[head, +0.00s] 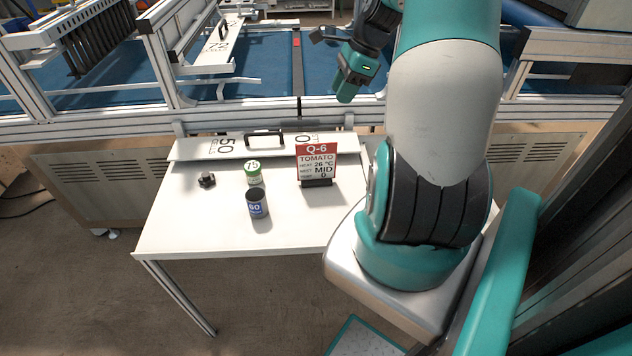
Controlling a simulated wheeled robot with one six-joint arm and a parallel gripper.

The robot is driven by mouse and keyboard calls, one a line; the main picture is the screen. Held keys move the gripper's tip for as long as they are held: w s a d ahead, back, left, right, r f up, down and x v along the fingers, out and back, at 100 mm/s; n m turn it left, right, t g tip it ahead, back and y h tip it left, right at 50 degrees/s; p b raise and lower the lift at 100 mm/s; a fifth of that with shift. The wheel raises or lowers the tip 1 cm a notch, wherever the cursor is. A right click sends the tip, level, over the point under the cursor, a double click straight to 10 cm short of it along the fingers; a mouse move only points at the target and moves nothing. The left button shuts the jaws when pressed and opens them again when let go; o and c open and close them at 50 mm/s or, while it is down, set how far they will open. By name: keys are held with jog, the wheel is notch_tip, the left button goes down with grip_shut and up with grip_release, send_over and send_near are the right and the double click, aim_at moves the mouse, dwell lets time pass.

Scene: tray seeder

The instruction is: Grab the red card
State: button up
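The card (317,168) has a red header reading "Q-6" over a white face with "TOMATO", "MID" and other text. It stands upright in a small dark base at the right part of the white table. My gripper (327,36) is at the end of my teal and grey arm, above and beyond the card, over the blue machine bed in the picture. It is apart from the card. Only a small dark part of it shows beside the wrist, so its fingers cannot be made out clearly.
On the white table (190,228) stand a green-and-white can (253,172) marked 75, a dark can (258,205) marked 60, and a black knob (207,180). A white plate (190,149) with a black handle (264,134) lies along the back. The table's front left is clear.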

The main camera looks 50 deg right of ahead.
send_near(316, 144)
notch_tip(316, 144, down, 5)
jog(key=shift+m, duration=0.4)
jog(key=f, duration=0.1)
jog(key=w+a+f, duration=0.2)
jog(key=f, duration=0.1)
jog(key=shift+w, duration=0.15)
jog(key=shift+w+a+f, duration=0.2)
jog(key=shift+f, duration=0.4)
jog(key=shift+f, duration=0.25)
grip_shut()
